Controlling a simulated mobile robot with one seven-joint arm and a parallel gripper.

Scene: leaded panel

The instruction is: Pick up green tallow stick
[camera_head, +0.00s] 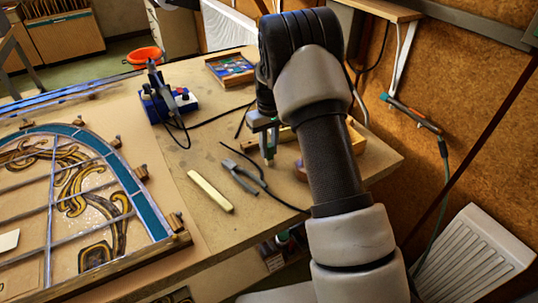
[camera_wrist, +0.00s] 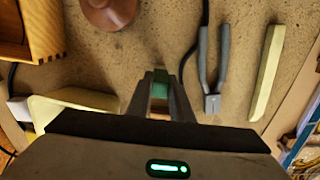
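The green tallow stick (camera_wrist: 160,86) is between the two fingertips of my gripper (camera_wrist: 160,98) in the wrist view. The fingers lie close against both its sides, so the gripper looks shut on it. In the head view my gripper (camera_head: 264,128) points down over the bench, and the stick shows as a small upright green piece (camera_head: 269,150) below it. Whether its lower end touches the bench cannot be told. A separate pale yellow stick (camera_head: 210,191) lies flat on the bench, left of the pliers; it also shows in the wrist view (camera_wrist: 267,73).
Pliers (camera_head: 240,177) lie between the pale stick and my gripper. A wooden box (camera_wrist: 45,30) and a round brown object (camera_wrist: 110,10) are close by in the wrist view. The leaded panel (camera_head: 75,200) fills the left bench. A blue device (camera_head: 168,103) stands behind.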

